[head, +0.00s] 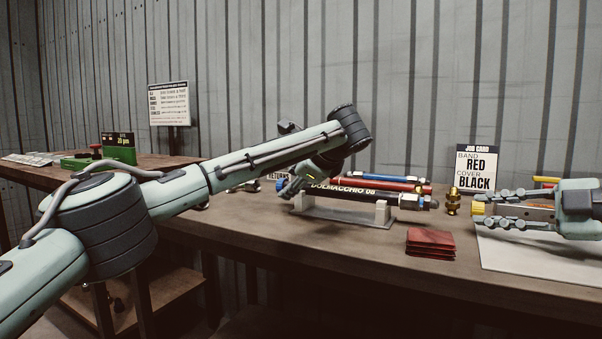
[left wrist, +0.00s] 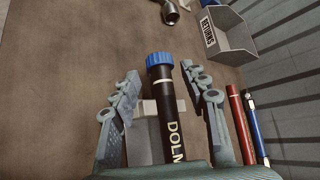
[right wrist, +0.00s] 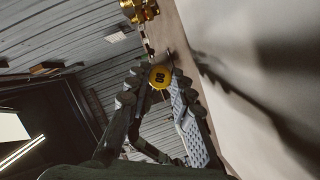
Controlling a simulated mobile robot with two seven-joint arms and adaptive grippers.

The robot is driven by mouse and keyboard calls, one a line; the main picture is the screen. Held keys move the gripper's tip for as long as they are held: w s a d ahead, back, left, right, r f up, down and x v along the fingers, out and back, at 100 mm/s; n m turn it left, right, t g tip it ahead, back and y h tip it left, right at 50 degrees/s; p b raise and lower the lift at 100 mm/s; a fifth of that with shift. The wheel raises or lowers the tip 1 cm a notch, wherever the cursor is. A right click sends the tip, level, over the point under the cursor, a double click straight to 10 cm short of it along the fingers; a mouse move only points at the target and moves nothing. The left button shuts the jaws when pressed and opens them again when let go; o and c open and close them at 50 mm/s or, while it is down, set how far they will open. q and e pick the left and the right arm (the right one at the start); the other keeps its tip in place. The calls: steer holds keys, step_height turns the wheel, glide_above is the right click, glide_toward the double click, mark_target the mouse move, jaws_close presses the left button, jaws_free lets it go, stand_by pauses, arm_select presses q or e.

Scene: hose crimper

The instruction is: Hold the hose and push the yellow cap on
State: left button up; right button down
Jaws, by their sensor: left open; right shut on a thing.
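The black hose (head: 345,193), lettered DOLMACCHIO 06, lies level on a grey stand (head: 345,213). My left gripper (head: 296,183) is at the blue-capped end. In the left wrist view its fingers (left wrist: 160,80) stand open on either side of the hose, with gaps showing. My right gripper (head: 486,208) is shut on the yellow cap (head: 478,208), to the right of the hose and apart from it. The cap's round face also shows in the right wrist view (right wrist: 160,77).
Red (head: 400,185) and blue (head: 375,177) hoses lie behind the black one. A brass fitting (head: 453,201) stands between the hose and my right gripper. Folded red cloth (head: 430,242) lies in front. A job card (head: 477,170) and a returns bin (left wrist: 228,40) stand nearby.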

arm_select(q)
steer(key=shift+x, duration=0.85)
steer(key=c, duration=1)
steer(key=o, duration=1)
steer(key=shift+d, duration=0.1)
steer(key=v, duration=1.2)
